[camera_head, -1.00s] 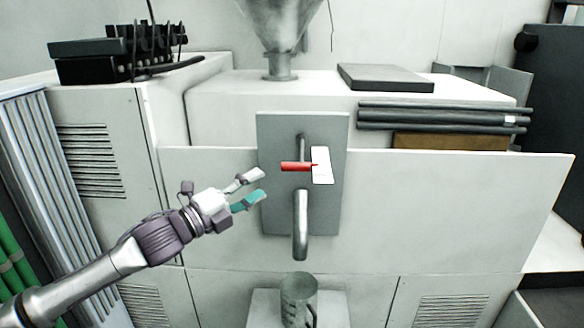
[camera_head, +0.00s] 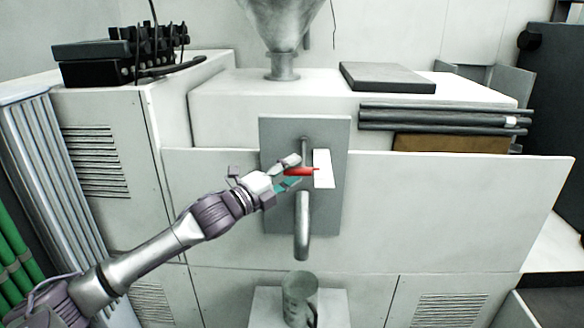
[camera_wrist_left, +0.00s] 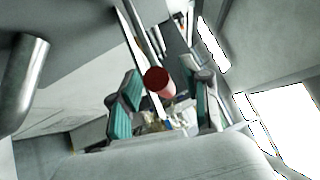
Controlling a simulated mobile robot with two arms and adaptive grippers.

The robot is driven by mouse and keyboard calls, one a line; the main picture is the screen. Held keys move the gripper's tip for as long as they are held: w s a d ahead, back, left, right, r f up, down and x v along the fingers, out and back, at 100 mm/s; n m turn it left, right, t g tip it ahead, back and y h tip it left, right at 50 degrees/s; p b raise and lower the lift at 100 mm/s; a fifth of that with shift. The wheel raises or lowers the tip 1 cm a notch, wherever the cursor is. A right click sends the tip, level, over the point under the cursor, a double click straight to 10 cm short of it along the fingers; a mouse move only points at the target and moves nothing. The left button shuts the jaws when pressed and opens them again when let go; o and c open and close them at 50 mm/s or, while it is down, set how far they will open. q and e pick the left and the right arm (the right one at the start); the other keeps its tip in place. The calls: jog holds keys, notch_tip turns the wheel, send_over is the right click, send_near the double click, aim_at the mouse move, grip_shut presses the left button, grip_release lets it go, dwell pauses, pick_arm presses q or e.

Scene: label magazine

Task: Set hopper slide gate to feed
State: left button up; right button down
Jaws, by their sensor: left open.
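The slide gate's red handle (camera_head: 301,172) sticks out from a grey plate (camera_head: 331,215) on the front of the white machine. A white label strip (camera_head: 323,169) is beside it on the right. My left gripper (camera_head: 290,173) is open at the left end of the red handle, covering part of it. In the left wrist view the round red end of the handle (camera_wrist_left: 157,79) shows between the two teal-padded fingers (camera_wrist_left: 163,102), and I cannot tell whether they touch it. My right gripper is in neither view.
The hopper (camera_head: 282,30) stands on the machine top above the plate. A metal spout (camera_head: 302,225) hangs just below the handle, over a metal cup (camera_head: 298,298) on a white ledge (camera_head: 263,308). Dark rods (camera_head: 430,116) lie at the right.

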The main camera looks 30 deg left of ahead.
pick_arm(q)
jog(key=shift+w, duration=0.15)
grip_shut()
dwell(0.4)
